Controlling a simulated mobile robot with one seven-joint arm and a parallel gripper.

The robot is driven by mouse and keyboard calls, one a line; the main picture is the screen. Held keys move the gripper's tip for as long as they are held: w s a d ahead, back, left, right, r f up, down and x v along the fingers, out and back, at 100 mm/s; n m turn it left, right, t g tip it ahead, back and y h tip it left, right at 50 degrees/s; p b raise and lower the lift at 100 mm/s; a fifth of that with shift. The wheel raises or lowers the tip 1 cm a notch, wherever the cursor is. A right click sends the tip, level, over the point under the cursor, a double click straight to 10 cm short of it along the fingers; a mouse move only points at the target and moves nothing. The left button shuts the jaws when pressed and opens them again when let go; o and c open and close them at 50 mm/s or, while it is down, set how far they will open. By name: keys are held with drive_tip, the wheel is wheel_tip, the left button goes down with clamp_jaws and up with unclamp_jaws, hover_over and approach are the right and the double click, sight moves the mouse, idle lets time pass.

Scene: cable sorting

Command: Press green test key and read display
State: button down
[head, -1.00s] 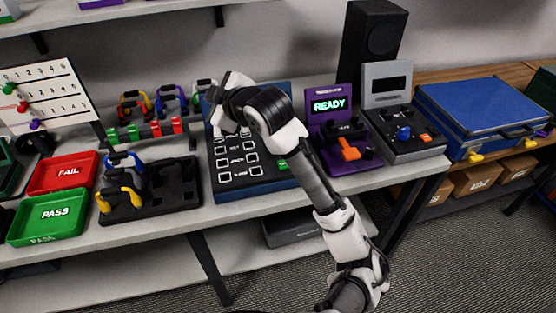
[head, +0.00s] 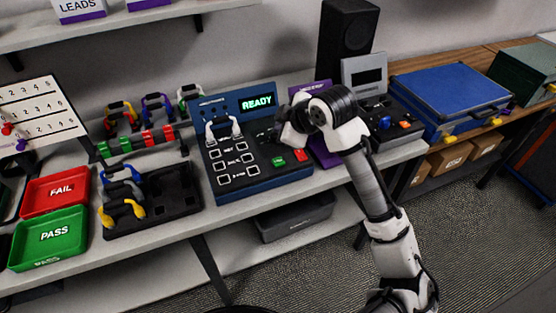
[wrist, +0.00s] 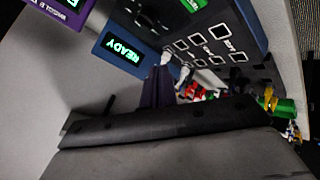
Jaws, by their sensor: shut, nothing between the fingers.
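The blue tester (head: 220,188) stands on the bench, and its lit display (head: 257,102) reads READY in green. The display also shows upside down in the wrist view (wrist: 124,48). The green key (head: 278,161) is on the panel's lower right, beside a red key (head: 300,155). A cable with white plugs (head: 222,128) stands on the tester's upper left sockets. My gripper (head: 287,139) is shut and empty above the tester's right side, apart from the green key. Its fingertips are hard to make out.
Left of the tester are a black cable holder (head: 170,205), a red FAIL tray (head: 57,188) and a green PASS tray (head: 50,236). A purple unit (head: 322,150), partly hidden by my arm, stands right of the tester. A blue case (head: 450,95) is further right.

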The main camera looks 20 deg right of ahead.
drive_tip(key=b, duration=0.5)
hover_over(281, 163)
wheel_tip(281, 163, down, 8)
drive_tip(key=shift+s+r, duration=0.1)
drive_tip(key=shift+f+b, duration=0.45)
drive_tip(key=shift+b, duration=0.15)
drive_tip(key=shift+f, duration=0.15)
idle(1.3)
drive_tip(key=shift+f+b, duration=0.3)
drive_tip(key=shift+b, duration=0.25)
drive_tip(key=shift+f+b, duration=0.4)
drive_tip(key=shift+b, duration=0.05)
idle(0.4)
drive_tip(key=shift+r, duration=0.15)
drive_tip(key=shift+r+p, duration=0.45)
drive_tip(key=shift+r, duration=0.2)
drive_tip(key=shift+r, duration=0.1)
